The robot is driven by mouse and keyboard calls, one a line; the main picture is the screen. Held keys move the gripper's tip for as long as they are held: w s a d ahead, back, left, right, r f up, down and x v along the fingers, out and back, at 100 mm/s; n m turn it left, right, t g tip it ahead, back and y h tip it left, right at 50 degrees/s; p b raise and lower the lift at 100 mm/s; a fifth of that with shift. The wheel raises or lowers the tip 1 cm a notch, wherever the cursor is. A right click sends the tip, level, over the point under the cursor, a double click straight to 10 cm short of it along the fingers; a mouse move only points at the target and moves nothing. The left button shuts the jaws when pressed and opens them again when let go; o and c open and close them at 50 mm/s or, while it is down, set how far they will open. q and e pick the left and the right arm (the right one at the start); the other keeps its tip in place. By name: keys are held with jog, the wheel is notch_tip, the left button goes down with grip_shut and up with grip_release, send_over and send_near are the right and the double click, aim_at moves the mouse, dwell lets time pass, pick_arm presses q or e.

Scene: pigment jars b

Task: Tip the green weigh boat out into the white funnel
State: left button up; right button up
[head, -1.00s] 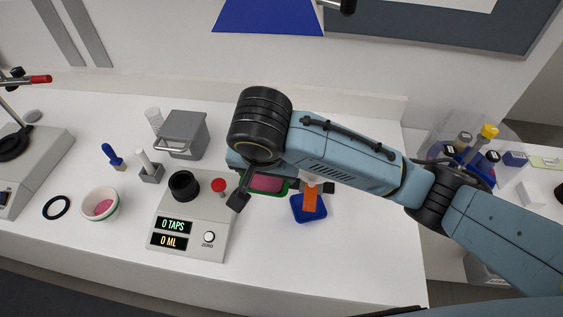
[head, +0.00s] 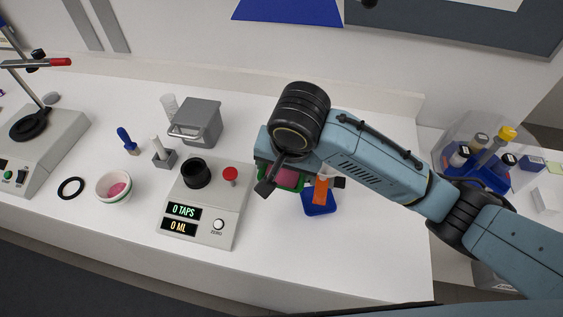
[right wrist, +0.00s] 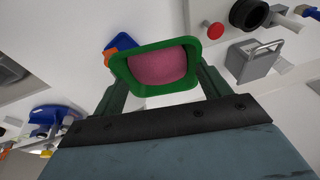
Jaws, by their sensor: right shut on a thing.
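My right gripper (head: 301,184) is shut on the green weigh boat (head: 284,188), which holds pink powder, and carries it right of the scale. In the right wrist view the boat's green rim (right wrist: 150,93) sits between the two fingers, with the pink contents (right wrist: 157,67) still inside. My wrist partly hides the boat in the head view. I cannot make out a white funnel for certain. A white bowl with pink inside (head: 115,188) stands at the left of the table. My left gripper is not in view.
A scale (head: 206,213) with a black cup (head: 196,174) and red knob (head: 230,174) stands left of the gripper. A blue tray (head: 318,209) with an orange piece (head: 322,190) is close at the right. A grey box (head: 200,122) stands behind. The front right table is clear.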

jog(key=shift+w+d+f+y, duration=0.15)
jog(key=shift+d+f+y, duration=0.15)
jog(key=shift+f, duration=0.05)
jog(key=shift+w+d+r+m+g+y, duration=0.1)
jog(key=shift+w+d+r+g+y, duration=0.25)
jog(key=shift+d+y, duration=0.25)
jog(key=shift+w+d+r+m+g+y, duration=0.1)
jog(key=shift+w+d+r+g+y, duration=0.25)
jog(key=shift+d+y, duration=0.3)
jog(key=shift+w+d+r+m+g+y, duration=0.1)
jog(key=shift+w+d+r+g+y, duration=0.25)
jog(key=shift+d+y, duration=0.25)
jog(key=w+d+r+m+g+y, duration=0.1)
jog(key=w+d+m+g+y, duration=0.1)
jog(key=d+y, duration=0.4)
jog(key=shift+w+g+y+b, duration=0.55)
jog(key=shift+g+y, duration=0.8)
jog(key=shift+y, duration=1.3)
jog(key=shift+w+r, duration=0.1)
jog(key=shift+w, duration=0.05)
